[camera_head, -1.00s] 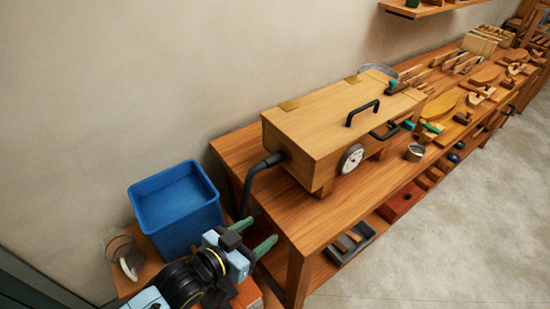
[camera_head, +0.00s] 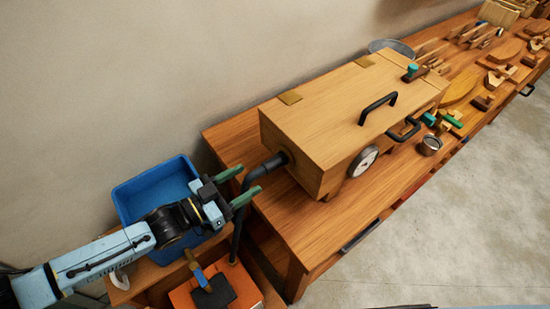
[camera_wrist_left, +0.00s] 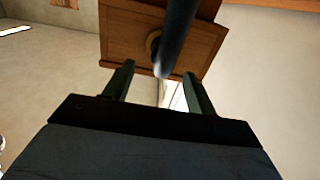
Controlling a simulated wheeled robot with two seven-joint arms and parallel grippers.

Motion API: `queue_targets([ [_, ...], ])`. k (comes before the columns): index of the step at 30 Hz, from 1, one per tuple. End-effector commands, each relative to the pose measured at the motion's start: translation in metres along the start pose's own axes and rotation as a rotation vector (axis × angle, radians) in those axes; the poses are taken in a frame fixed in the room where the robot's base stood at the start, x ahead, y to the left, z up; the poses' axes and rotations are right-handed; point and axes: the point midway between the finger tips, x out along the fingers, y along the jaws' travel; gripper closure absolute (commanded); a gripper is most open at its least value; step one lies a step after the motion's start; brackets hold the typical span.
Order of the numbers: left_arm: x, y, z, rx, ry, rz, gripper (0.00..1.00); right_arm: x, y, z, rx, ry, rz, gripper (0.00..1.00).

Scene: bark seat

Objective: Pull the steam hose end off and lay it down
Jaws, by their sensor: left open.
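The black steam hose (camera_head: 238,232) has its end at a port on the near end of the wooden steam box (camera_head: 345,110). The hose bends down toward an orange unit below. My left gripper (camera_head: 249,180) is open at the bend, its two green fingers pointing at the box. In the left wrist view, the dark hose (camera_wrist_left: 174,38) crosses the gap between the open fingers (camera_wrist_left: 159,72), in front of the box's end face (camera_wrist_left: 125,38). I cannot tell whether the fingers touch it. My right gripper is not in view.
A blue bin (camera_head: 155,190) stands left of the bench, behind my left arm. The orange unit (camera_head: 216,287) sits low below the gripper. The bench (camera_head: 285,225) is bare in front of the box's near end. A metal cup (camera_head: 430,145) and tools lie farther right.

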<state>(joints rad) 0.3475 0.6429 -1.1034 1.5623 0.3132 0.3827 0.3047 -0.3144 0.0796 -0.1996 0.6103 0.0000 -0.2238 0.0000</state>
Motion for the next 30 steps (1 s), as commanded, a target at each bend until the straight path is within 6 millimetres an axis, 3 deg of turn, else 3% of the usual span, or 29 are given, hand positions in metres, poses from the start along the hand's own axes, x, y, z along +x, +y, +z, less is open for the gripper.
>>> queue_targets([
  [5,0.006,0.000,0.000,0.001,0.001,0.000,0.44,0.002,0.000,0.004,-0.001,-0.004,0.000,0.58],
  [14,0.045,0.000,0.001,0.000,0.003,0.001,0.44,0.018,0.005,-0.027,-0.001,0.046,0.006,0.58],
  [21,0.076,0.001,0.001,0.000,0.002,0.001,0.44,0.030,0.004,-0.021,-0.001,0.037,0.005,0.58],
  [30,0.090,0.000,0.000,0.000,0.000,0.000,0.44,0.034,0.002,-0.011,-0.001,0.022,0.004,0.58],
])
